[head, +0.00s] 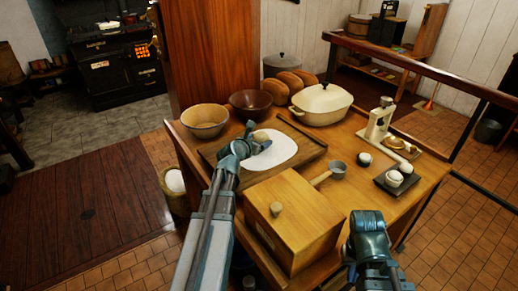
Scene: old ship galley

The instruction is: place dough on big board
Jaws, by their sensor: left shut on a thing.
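The big board (312,150) is a wooden board with a raised edge on the table, with a white oval patch (285,150) on it. My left gripper (260,140) is over the board, at the left end of the white patch. It is shut on a small beige lump, which looks like the dough (261,136). The jaws partly hide the lump, and I cannot tell whether it touches the board. My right gripper (367,222) is in front of the table's right side, apart from the things there; its fingers are too unclear to read.
A wooden box (300,225) with a knob stands in front of the board, beside a grey scoop (335,171). Two bowls (205,117), bread loaves (290,80) and a cream lidded pot (321,100) stand behind. A dark tray (385,184) with white round items is right.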

